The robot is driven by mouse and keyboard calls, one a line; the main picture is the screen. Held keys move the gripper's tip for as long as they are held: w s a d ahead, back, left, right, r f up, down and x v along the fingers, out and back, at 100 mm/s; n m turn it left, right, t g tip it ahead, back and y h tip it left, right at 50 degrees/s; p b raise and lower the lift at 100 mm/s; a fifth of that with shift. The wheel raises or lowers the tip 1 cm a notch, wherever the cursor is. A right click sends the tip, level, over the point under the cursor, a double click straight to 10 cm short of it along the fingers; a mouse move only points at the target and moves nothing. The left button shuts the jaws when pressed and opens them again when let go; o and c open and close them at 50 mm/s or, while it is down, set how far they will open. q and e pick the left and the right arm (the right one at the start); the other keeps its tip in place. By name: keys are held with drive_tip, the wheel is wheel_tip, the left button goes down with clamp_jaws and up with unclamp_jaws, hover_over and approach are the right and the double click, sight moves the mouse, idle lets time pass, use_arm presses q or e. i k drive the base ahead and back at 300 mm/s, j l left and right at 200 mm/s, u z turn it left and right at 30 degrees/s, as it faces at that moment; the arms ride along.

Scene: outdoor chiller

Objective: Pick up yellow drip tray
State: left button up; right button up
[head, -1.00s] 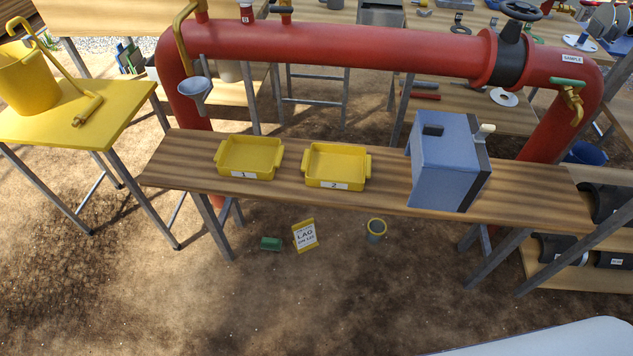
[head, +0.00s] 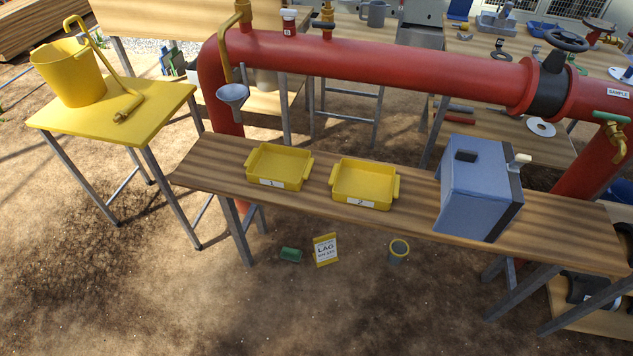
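Two yellow drip trays sit side by side on the narrow wooden bench. The left tray, labelled 1 (head: 279,165), and the right tray, labelled 2 (head: 363,182), are both upright, shallow and look empty, with a handle tab at each side. They are apart from each other. Neither of my grippers shows in the head view.
The wooden bench (head: 212,163) also bears a blue-grey box (head: 477,190) to the right. A red pipe (head: 400,65) with a hanging funnel (head: 232,96) runs behind. A yellow table (head: 160,118) with a yellow bucket (head: 70,75) stands left.

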sight(284, 167)
drive_tip(key=z, duration=0.4)
drive_tip(key=i+j+z, duration=0.1)
drive_tip(key=j+z, duration=0.95)
drive_tip(key=j, duration=0.2)
